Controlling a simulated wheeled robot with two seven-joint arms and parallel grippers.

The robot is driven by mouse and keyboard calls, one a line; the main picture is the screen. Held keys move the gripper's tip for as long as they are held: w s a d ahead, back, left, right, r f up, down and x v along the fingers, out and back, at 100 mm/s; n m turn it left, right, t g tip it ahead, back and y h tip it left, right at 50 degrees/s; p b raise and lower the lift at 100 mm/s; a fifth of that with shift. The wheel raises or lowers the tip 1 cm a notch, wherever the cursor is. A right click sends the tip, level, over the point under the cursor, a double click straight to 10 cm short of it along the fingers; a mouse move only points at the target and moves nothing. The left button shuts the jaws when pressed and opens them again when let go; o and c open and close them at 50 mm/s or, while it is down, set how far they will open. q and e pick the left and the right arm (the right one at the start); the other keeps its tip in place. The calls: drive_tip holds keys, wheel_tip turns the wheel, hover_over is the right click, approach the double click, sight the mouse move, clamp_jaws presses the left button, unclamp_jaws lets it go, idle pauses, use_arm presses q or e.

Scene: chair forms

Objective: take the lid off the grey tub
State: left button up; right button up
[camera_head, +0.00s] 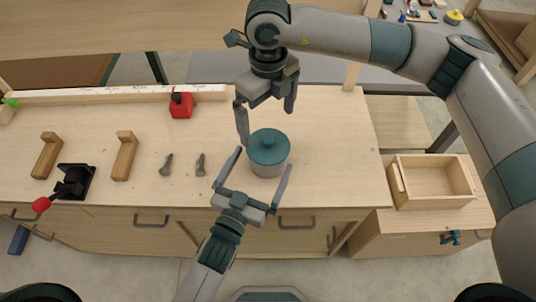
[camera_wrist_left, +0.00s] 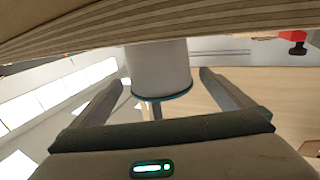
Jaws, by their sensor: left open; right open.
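The grey tub (camera_head: 268,170) stands upright near the front edge of the workbench, with its teal lid (camera_head: 268,147) and round knob on top. My left gripper (camera_head: 265,160) is open, with one finger on each side of the tub's front. The left wrist view shows the tub (camera_wrist_left: 158,68) upside down, between the spread fingers and apart from them, with the lid's teal rim (camera_wrist_left: 178,96) lowest. My right gripper (camera_head: 267,125) is open and empty, pointing down above and just behind the lid. Its left fingertip looks close to the lid's edge; I cannot tell whether it touches.
On the bench (camera_head: 330,150) are two wooden brackets (camera_head: 125,156), two small grey pieces (camera_head: 200,164), a black clamp with a red knob (camera_head: 75,182) and a red block (camera_head: 181,106). An open wooden tray (camera_head: 435,203) stands to the right. Bench right of the tub is clear.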

sight(268, 139)
use_arm(q)
drive_tip(key=shift+x, duration=2.6)
drive_tip(key=c, duration=1.5)
use_arm(e)
drive_tip(key=r+n, duration=0.1)
drive_tip(key=n, duration=0.1)
drive_tip(key=r+n, duration=0.1)
drive_tip(key=shift+n, duration=0.4)
wheel_tip(268, 139, up, 2)
drive_tip(key=n, duration=0.4)
drive_tip(key=shift+r+n, duration=0.1)
drive_tip(key=shift+n, duration=0.2)
drive_tip(key=shift+f, duration=6.05)
drive_tip(key=shift+c, duration=0.3)
